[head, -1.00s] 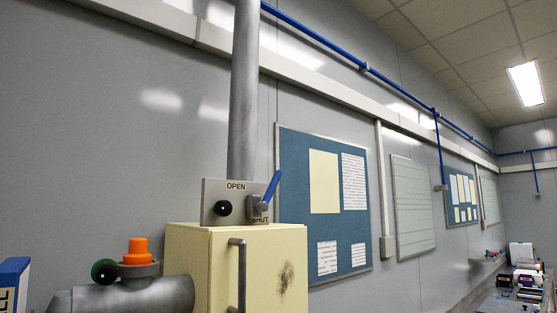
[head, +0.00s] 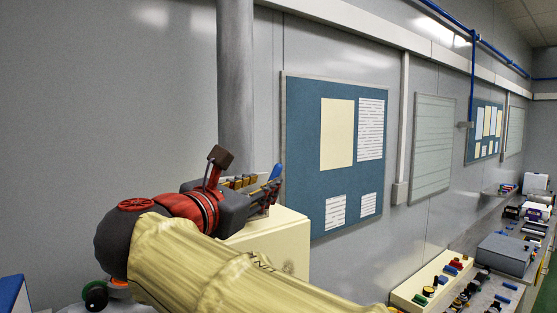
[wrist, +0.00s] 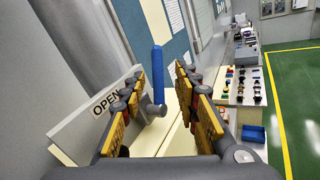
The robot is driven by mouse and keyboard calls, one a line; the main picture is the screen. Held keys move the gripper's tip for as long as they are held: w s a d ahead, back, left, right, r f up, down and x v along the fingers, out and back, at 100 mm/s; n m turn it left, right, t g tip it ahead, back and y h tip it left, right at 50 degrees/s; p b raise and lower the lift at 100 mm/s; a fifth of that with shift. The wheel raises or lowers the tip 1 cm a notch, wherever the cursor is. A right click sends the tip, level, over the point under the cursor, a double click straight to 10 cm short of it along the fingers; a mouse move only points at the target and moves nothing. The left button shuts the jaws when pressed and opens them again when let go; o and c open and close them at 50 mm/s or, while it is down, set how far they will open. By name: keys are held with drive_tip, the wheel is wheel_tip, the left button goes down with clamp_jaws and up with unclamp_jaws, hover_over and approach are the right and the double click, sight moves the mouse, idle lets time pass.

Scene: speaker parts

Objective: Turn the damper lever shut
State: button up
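The damper lever has a blue handle (wrist: 158,75), which stands upright between the two fingers of my gripper (wrist: 163,70) in the wrist view. My gripper is open, with a gap showing on both sides of the handle. In the head view only the blue tip (head: 277,171) of the lever shows, just beyond my gripper (head: 274,190). The grey lever plate (wrist: 92,115) with the word OPEN is left of the fingers in the wrist view. My arm hides the plate in the head view. The SHUT label is hidden in both current views.
The plate stands by a cream cabinet (head: 272,232) and a grey vertical pipe (head: 235,80). A blue notice board (head: 305,130) hangs on the wall behind. A bench (head: 470,262) with parts lies to the right. Green floor (wrist: 300,110) is clear at the right.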

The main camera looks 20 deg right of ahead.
sight(273, 176)
drive_tip(key=shift+w+d+r, duration=0.25)
drive_tip(key=shift+w+r, duration=0.15)
drive_tip(key=p+x, duration=0.1)
drive_tip(key=x, duration=0.5)
drive_tip(key=shift+w+d, duration=0.25)
drive_tip(key=shift+w, duration=0.05)
drive_tip(key=shift+c, duration=1.1)
clamp_jaws()
